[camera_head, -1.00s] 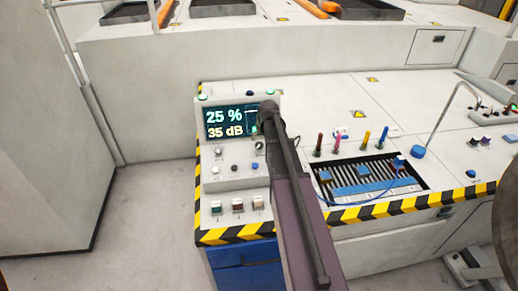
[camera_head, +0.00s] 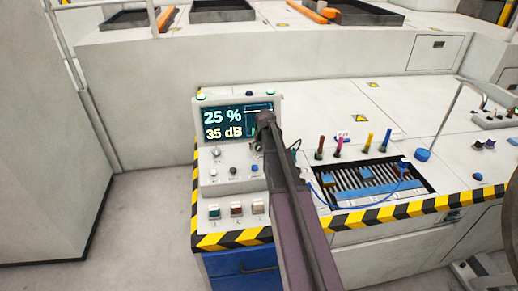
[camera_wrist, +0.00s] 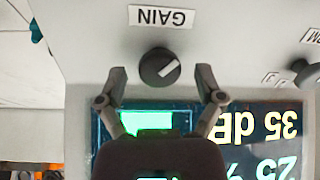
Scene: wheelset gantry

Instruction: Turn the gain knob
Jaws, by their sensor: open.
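The gain knob (camera_wrist: 159,68) is a round black knob with a pale pointer line, on the grey panel under a GAIN label (camera_wrist: 162,17) that shows upside down in the wrist view. My gripper (camera_wrist: 161,76) is open, with one finger on each side of the knob and a gap visible on both sides. The fingers do not appear to touch it. In the head view my arm hides the gain knob and most of my gripper (camera_head: 258,145). The display (camera_head: 238,121) reads 25 % and 35 dB.
Below the display are small knobs (camera_head: 216,152) and a row of switches (camera_head: 236,209). To the right, several coloured probes (camera_head: 366,141) stand behind a slatted tray (camera_head: 345,198) with a blue cable. Yellow-black striping (camera_head: 400,210) marks the bench edge.

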